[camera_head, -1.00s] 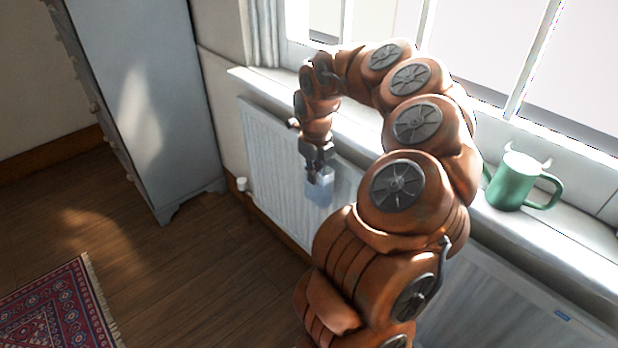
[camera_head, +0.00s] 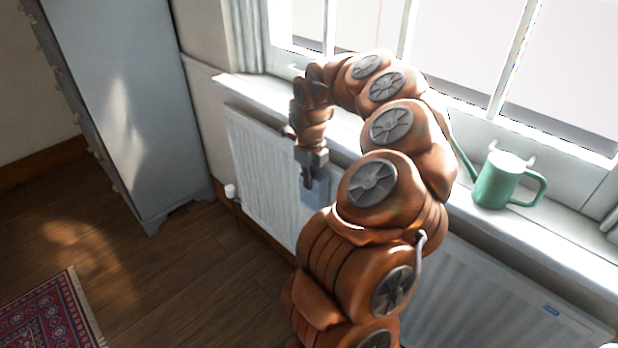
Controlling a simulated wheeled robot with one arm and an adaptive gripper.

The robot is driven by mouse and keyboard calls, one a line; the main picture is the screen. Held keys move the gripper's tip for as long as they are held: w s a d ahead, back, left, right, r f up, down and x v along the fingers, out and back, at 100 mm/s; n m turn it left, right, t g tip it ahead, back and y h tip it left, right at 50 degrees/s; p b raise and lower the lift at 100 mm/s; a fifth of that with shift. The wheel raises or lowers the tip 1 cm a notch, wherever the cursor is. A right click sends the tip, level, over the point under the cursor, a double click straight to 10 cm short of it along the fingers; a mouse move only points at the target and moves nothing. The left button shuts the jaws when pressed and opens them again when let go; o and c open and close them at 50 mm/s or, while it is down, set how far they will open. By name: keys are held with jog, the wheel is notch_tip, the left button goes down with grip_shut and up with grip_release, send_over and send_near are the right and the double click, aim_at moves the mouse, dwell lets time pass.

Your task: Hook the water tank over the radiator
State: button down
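The water tank (camera_head: 314,199) is a small, pale blue, see-through box in front of the radiator (camera_head: 262,165). The radiator is a white ribbed panel under the window sill. My gripper (camera_head: 309,182) points down from the curled end of my orange arm. Its dark fingers are at the tank's upper part and seem shut on it, with the tank hanging below. Part of the tank is hidden behind the fingers and my arm. I cannot tell whether the tank touches the radiator. The middle of the radiator is hidden behind my arm.
A green watering can (camera_head: 497,183) stands on the white window sill (camera_head: 570,237) right of my arm. A grey-blue cabinet (camera_head: 120,100) stands at the left. A red patterned rug (camera_head: 52,315) lies at the lower left. The wooden floor between is clear.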

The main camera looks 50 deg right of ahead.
jog(key=c, duration=1.8)
grip_release()
jog(key=o, duration=0.6)
jog(key=shift+c, duration=0.2)
notch_tip(320, 180, up, 12)
jog(key=shift+s, duration=0.25)
jog(key=shift+a, duration=0.1)
